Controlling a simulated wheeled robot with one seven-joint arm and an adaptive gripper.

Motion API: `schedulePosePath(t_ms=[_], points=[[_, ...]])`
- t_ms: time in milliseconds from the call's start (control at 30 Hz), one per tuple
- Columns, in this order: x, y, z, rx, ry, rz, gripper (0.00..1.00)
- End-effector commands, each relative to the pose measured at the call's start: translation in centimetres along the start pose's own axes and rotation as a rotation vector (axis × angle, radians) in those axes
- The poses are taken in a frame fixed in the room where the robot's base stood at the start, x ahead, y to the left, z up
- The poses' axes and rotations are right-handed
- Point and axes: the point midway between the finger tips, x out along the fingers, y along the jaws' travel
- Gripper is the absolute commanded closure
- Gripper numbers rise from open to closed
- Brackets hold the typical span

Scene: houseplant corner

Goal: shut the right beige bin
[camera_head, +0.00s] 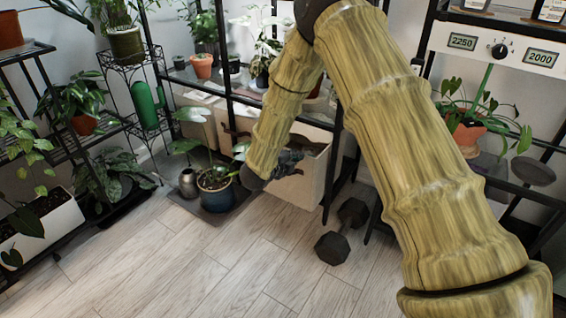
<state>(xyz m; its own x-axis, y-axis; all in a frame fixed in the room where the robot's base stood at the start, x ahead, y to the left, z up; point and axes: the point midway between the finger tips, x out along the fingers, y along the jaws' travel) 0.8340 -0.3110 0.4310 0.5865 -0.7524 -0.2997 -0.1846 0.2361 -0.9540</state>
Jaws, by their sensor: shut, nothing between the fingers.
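The right beige bin (311,181) sits low in the black metal shelf in the middle of the head view. It appears pulled out, with its dark inside showing at the top. A second beige bin (197,122) shows to its left, partly hidden by plant leaves. My gripper (290,163) is shut and empty, in front of the right bin near its front face. My bamboo-like arm comes in from the right and hides part of the bin's left side. Whether the gripper touches the bin cannot be told.
A blue pot (216,195) with a plant stands on a dark mat (240,199) left of my gripper, beside a metal vase (188,183). A black dumbbell (342,232) lies on the floor at the right. The wooden floor (190,265) in front is clear.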

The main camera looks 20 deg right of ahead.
Motion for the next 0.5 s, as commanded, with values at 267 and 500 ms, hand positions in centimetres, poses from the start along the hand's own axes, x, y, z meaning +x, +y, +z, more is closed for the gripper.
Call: schedulePosePath(t_ms=[267,500], points=[[6.3,-2.1,-0.1,0.003,0.003,0.001,1.00],[9.6,-3.0,0.0,0.002,0.001,0.001,1.00]])
